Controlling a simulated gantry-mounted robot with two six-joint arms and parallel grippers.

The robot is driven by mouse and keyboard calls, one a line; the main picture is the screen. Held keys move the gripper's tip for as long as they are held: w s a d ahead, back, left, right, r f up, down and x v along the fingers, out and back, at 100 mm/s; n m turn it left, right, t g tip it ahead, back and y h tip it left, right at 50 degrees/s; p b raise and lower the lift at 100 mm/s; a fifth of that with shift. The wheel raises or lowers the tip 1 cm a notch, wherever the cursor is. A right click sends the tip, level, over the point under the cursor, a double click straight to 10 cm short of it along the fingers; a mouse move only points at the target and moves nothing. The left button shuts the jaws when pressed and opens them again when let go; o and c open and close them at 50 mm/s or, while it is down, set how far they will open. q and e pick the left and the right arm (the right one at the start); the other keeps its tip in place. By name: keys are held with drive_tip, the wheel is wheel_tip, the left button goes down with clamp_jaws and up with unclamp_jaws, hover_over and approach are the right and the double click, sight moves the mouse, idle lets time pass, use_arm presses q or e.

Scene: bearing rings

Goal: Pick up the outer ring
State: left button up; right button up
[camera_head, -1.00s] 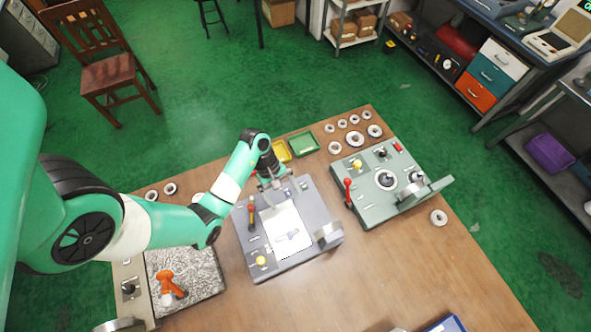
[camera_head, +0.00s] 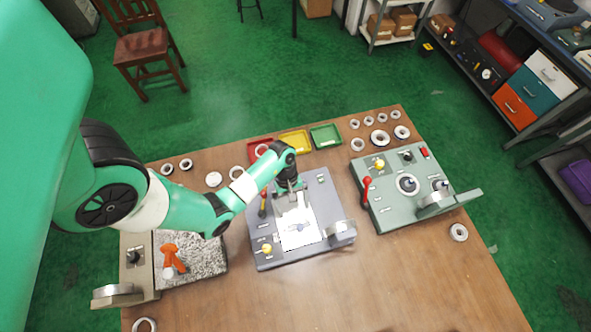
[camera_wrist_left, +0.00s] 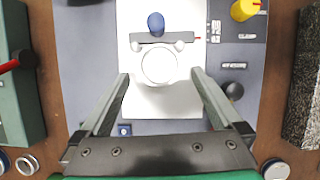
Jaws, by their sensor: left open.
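A pale ring (camera_wrist_left: 158,65) lies on the white plate (camera_wrist_left: 140,100) of the grey fixture in the left wrist view, just below a dark cross bar with a blue knob. I take it as the outer ring. In the head view the same grey fixture (camera_head: 262,232) stands mid-table, and the ring is too small to make out there. My left gripper (camera_head: 290,190) is over the back part of this fixture. In the left wrist view its open fingers (camera_wrist_left: 160,78) point toward the ring, one on each side, with nothing held. My right gripper is not in view.
A green fixture (camera_head: 395,205) with a red lever stands to the right. A fixture with a speckled plate (camera_head: 205,258) stands at the left. Red (camera_head: 258,144), yellow (camera_head: 294,142) and green trays (camera_head: 325,136) line the back.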

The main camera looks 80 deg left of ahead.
use_arm(q)
drive_tip(key=shift+x, duration=1.05)
drive_tip(key=c, duration=1.5)
wheel_tip(320, 180, up, 4)
drive_tip(key=shift+s+d+p, duration=0.1)
drive_tip(key=shift+p, duration=0.65)
drive_tip(key=s+d+r+p, duration=0.3)
drive_tip(key=s+d+r, duration=0.6)
drive_tip(key=s, duration=0.1)
drive_tip(key=shift+d, duration=0.2)
